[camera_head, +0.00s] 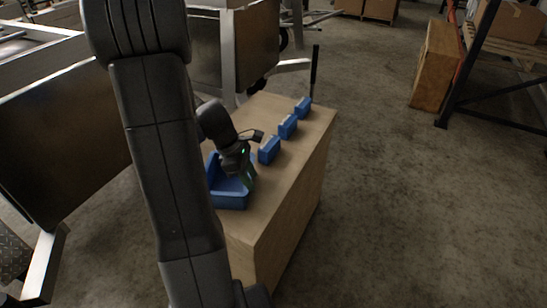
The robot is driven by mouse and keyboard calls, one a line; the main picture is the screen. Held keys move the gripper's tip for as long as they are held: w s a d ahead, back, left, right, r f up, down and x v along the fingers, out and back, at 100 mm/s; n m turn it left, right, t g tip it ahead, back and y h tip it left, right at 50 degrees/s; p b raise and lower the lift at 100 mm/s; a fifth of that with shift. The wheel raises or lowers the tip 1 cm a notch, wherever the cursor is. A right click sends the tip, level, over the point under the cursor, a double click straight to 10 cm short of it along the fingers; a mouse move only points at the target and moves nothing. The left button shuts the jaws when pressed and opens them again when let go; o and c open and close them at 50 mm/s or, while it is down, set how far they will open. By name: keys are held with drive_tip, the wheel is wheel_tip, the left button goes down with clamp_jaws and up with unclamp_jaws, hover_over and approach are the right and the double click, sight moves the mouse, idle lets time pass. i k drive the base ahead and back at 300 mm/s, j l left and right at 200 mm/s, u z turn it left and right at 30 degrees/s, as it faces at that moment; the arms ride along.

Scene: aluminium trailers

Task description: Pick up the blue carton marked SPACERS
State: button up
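Three small blue cartons stand in a row along the right side of a wooden crate top: a near one (269,150), a middle one (288,127) and a far one (303,107). No marking is readable, so I cannot tell which says SPACERS. A blue open bin (231,201) sits at the near end, partly hidden by my arm. My gripper (248,181) points down over the bin, left of and nearer than the near carton, apart from it. Its fingertips are too small and dark to show whether they are open or hold anything.
The wooden crate (285,215) has bare top surface around the cartons, with a drop at its right edge. Aluminium trailer frames stand left and behind. A brown panel (436,65) and a dark rack are at the right. The concrete floor between is clear.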

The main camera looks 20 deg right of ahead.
sight(269, 149)
drive_tip(key=k+u, duration=0.35)
drive_tip(key=k+j+u, duration=0.1)
drive_tip(key=u, duration=0.3)
drive_tip(key=l+u, duration=0.15)
drive_tip(key=u, duration=0.25)
drive_tip(key=l+u, duration=0.1)
drive_tip(key=u, duration=0.25)
drive_tip(key=l+u, duration=0.15)
drive_tip(key=u, duration=0.25)
drive_tip(key=k+l+u, duration=0.1)
drive_tip(key=u, duration=0.3)
drive_tip(key=k+l, duration=0.15)
drive_tip(key=l, duration=0.25)
drive_tip(key=k+l, duration=0.2)
drive_tip(key=l, duration=0.2)
drive_tip(key=k+l, duration=0.15)
drive_tip(key=l, duration=0.2)
drive_tip(key=k+l, duration=0.2)
drive_tip(key=l, duration=0.2)
drive_tip(key=k+l, duration=0.15)
drive_tip(key=l, duration=0.25)
drive_tip(key=k+l, duration=0.2)
drive_tip(key=l, duration=0.2)
drive_tip(key=k+l, duration=0.15)
drive_tip(key=l, duration=0.25)
